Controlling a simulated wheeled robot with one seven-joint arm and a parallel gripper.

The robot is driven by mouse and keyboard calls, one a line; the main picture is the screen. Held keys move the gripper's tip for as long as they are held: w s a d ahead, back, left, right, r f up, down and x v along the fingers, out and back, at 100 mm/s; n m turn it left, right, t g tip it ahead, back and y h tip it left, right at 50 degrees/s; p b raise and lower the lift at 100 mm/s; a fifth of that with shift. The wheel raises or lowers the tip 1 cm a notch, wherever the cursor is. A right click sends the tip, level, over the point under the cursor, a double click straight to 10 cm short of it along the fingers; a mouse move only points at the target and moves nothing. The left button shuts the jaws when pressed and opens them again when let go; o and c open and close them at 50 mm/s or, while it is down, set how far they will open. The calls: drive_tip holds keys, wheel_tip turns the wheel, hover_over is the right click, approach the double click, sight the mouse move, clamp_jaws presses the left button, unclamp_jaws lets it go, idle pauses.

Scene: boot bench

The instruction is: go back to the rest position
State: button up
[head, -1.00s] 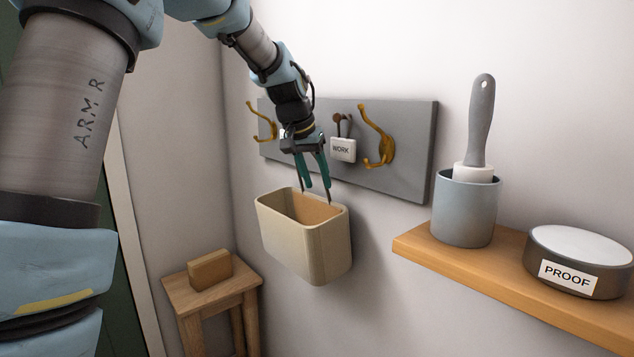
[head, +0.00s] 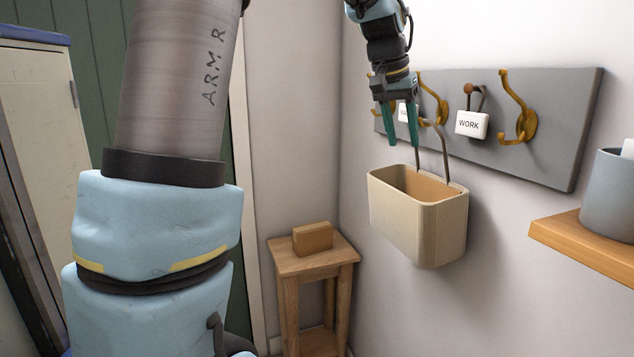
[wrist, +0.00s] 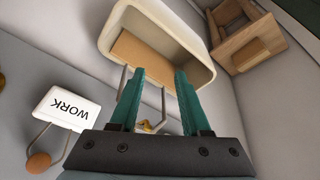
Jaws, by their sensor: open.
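My gripper (head: 402,142) is open and empty, fingers pointing down, just above the rear left part of the beige bin in the head view. In the wrist view my gripper (wrist: 158,78) shows two teal fingers apart, with nothing clasped between them. The beige bin (head: 418,222) is at the wall below the hook board, upright, with wire hangers (head: 446,155) rising from it. It also shows in the wrist view (wrist: 110,30). How the hangers meet the hooks is partly hidden by my gripper.
The grey hook board (head: 570,125) has brass hooks (head: 522,110) and a WORK tag (head: 472,124); another tag is partly hidden. A wooden stool (head: 312,262) with a brown block (head: 312,238) stands below left. A shelf (head: 565,238) with a blue-grey cup (head: 608,195) is at right. A pale locker (head: 35,140) is at left.

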drive_tip(key=s+a+f+n+y, duration=0.2)
drive_tip(key=a+f+n, duration=0.1)
drive_tip(key=a+f, duration=1.1)
drive_tip(key=s+a+f+n, duration=0.2)
drive_tip(key=s+a+f, duration=0.3)
drive_tip(key=s+a, duration=0.1)
drive_tip(key=s+a+f+n+y, duration=0.1)
drive_tip(key=s+a+f, duration=0.4)
drive_tip(key=a, duration=0.3)
drive_tip(key=shift+s+a+n+g+b, duration=0.2)
drive_tip(key=shift+s+n+g+b, duration=0.1)
drive_tip(key=shift+s+n+b, duration=0.15)
